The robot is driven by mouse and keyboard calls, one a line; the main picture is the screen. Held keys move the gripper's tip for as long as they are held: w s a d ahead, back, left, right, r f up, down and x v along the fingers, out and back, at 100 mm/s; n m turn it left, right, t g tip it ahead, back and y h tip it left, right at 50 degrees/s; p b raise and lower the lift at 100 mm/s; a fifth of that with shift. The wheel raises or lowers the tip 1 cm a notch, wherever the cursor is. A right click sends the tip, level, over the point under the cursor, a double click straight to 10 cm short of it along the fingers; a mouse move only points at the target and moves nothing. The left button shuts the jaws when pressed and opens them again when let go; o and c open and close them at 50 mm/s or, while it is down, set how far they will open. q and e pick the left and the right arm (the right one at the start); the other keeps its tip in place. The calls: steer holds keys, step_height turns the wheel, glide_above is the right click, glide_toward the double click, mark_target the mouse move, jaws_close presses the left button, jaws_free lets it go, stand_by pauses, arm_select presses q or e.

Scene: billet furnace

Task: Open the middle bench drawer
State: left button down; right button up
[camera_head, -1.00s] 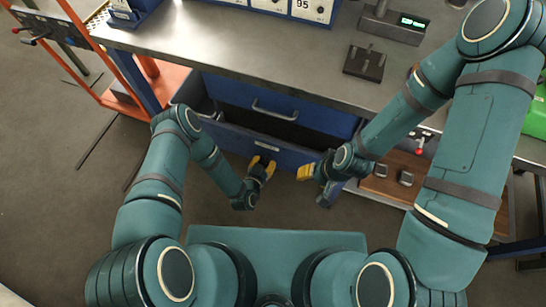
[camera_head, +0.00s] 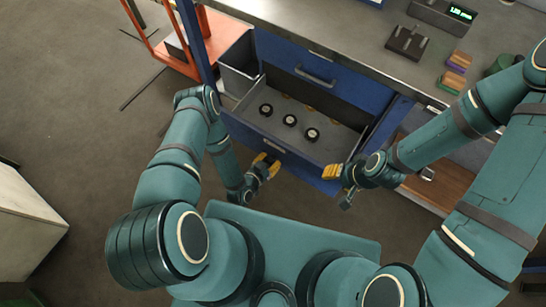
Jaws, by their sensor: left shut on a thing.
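The middle bench drawer (camera_head: 270,145) stands pulled out from the blue bench, and its grey inside shows. Several round black-and-white parts (camera_head: 290,120) lie on its floor. My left gripper (camera_head: 267,164), with yellow fingertips, is at the drawer's front panel and shut on its handle; the fingers hide most of the handle. My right gripper (camera_head: 333,172) is by the right end of the drawer front. Its fingers look bunched together from this angle, and I cannot tell whether it is open or whether it touches the drawer.
A closed blue drawer (camera_head: 335,75) with a metal handle is above the open one. The grey benchtop (camera_head: 350,45) holds a display unit (camera_head: 443,15) and a dark block with pegs (camera_head: 407,42). An orange frame (camera_head: 160,45) stands at left.

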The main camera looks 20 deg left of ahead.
mark_target(274, 145)
arm_select(q)
steer(key=shift+s, duration=0.35)
steer(key=c, duration=0.5)
jaws_free()
steer(key=shift+w, duration=0.1)
step_height(274, 145, up, 10)
stand_by(0.5)
